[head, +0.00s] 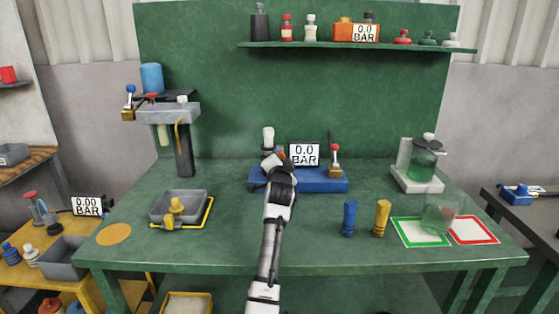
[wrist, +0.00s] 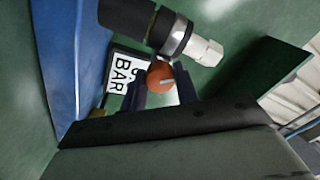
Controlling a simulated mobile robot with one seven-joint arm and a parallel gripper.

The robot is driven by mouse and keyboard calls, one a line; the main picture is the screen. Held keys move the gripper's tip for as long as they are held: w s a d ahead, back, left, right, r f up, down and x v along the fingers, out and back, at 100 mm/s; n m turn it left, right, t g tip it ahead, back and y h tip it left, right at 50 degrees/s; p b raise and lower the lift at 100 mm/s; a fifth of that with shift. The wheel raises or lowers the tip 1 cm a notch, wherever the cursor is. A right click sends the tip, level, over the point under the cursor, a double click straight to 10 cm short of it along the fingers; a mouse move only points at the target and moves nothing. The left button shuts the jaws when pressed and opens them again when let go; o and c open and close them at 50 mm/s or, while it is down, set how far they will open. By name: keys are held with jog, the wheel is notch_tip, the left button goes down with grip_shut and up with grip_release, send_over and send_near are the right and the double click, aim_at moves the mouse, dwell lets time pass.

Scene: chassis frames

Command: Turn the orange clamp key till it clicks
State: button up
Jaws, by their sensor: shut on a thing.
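The orange clamp key (wrist: 160,73) shows in the wrist view as a small round knob with a pale slot or bar on it. My gripper (wrist: 162,84) is shut on it, with one dark finger on each side. In the head view my gripper (head: 277,160) is at the left part of the blue base (head: 320,184) and mostly hides the key. A dark cylinder with a metal ring and a pale hex fitting (wrist: 207,51) lies close beside the key in the wrist view. The gauge (head: 304,154) behind reads 0.0 BAR.
A red-knobbed lever valve (head: 335,152) stands on the base, right of my gripper. A blue peg (head: 349,218) and a yellow peg (head: 381,218) stand at front right. A grey tray (head: 160,212) and a press-like stand (head: 184,150) are left. The table's front middle is otherwise clear.

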dwell(0.3)
jog(key=o, duration=1)
jog(key=shift+s, duration=0.1)
jog(key=s+b, duration=0.2)
jog(key=s, duration=1.1)
jog(key=shift+s+b, duration=0.35)
jog(key=shift+b, duration=0.05)
